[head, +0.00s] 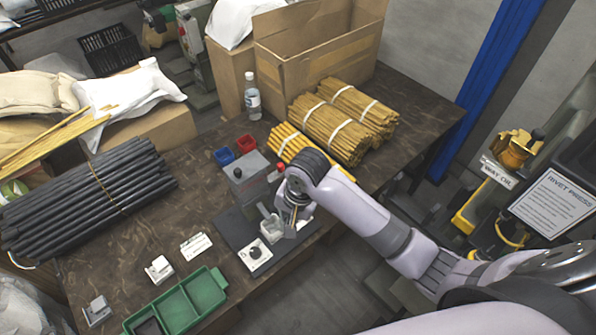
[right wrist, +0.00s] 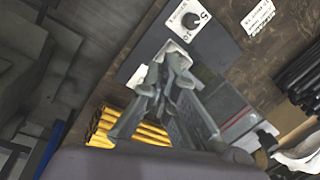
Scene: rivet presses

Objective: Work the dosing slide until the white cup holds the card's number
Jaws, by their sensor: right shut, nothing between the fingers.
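The grey dosing box (head: 247,178), with a black knob on top, stands on a dark base plate (head: 232,228). A red knob (head: 281,167) shows at its right side, beside my arm. A pale cup-like thing (head: 271,229), likely the white cup, stands on the plate; its contents cannot be made out. In front of it is a white dial plate (head: 255,254) with a black knob; the right wrist view shows a 5 on this dial (right wrist: 189,19). My right gripper (head: 287,212) is shut and empty, pointing down just behind the cup, partly hiding the device. My left gripper is out of view.
White cards (head: 196,245) and a small white block (head: 158,268) lie left of the plate. A green tray (head: 216,290) is at the front. Blue (head: 224,156) and red (head: 245,143) bins, a bottle (head: 252,98) and yellow rod bundles (head: 330,127) stand behind. Black rods (head: 85,205) lie left.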

